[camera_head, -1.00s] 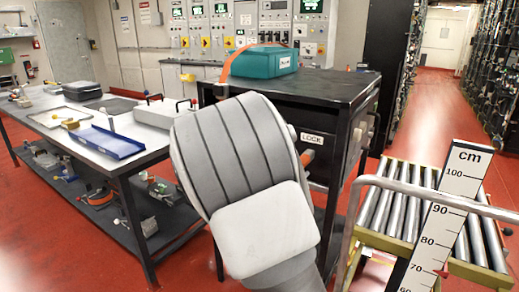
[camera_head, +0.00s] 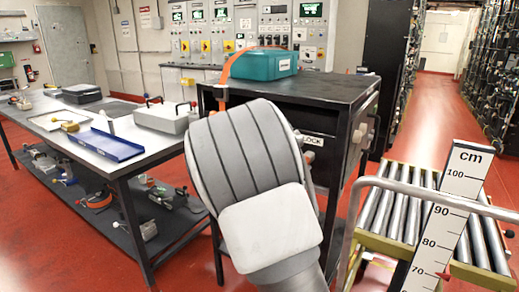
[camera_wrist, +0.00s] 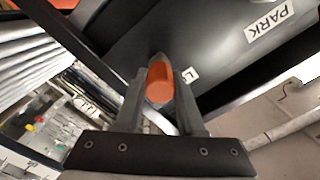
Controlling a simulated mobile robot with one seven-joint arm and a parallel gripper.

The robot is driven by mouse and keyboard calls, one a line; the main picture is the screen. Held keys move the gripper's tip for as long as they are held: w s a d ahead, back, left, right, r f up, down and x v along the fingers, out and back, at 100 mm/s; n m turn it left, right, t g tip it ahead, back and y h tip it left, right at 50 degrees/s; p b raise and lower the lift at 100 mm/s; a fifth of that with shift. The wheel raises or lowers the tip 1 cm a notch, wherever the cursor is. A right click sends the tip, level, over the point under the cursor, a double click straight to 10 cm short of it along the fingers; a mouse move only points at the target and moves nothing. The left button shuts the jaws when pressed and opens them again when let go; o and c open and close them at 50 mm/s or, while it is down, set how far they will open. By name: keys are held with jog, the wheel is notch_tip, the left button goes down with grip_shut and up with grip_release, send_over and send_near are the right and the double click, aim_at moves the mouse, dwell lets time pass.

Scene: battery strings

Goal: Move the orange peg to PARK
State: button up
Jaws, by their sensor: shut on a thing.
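The orange peg (camera_wrist: 160,82) shows end-on in the wrist view, between the two fingers of my gripper (camera_wrist: 161,98), which is shut on it. Behind it is the dark cabinet face with a white PARK label (camera_wrist: 268,24) at upper right. A second white label (camera_wrist: 190,75), partly hidden by a finger, sits close beside the peg. In the head view my arm hides the gripper and peg, and partly covers the LOCK label (camera_head: 314,139) on the black cabinet (camera_head: 340,112). I cannot tell whether the peg is in a hole.
A teal case (camera_head: 264,65) lies on the cabinet top. A workbench (camera_head: 85,138) with a blue tray (camera_head: 104,145) stands left. A roller conveyor (camera_head: 395,215), a handrail (camera_head: 440,200) and a cm scale (camera_head: 450,205) are close at right.

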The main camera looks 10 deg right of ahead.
grip_shut()
jog(key=shift+p+v, duration=0.3)
jog(key=shift+v, duration=2.15)
jog(key=shift+p+v, duration=0.3)
jog(key=shift+v, duration=2.15)
jog(key=shift+r, duration=0.1)
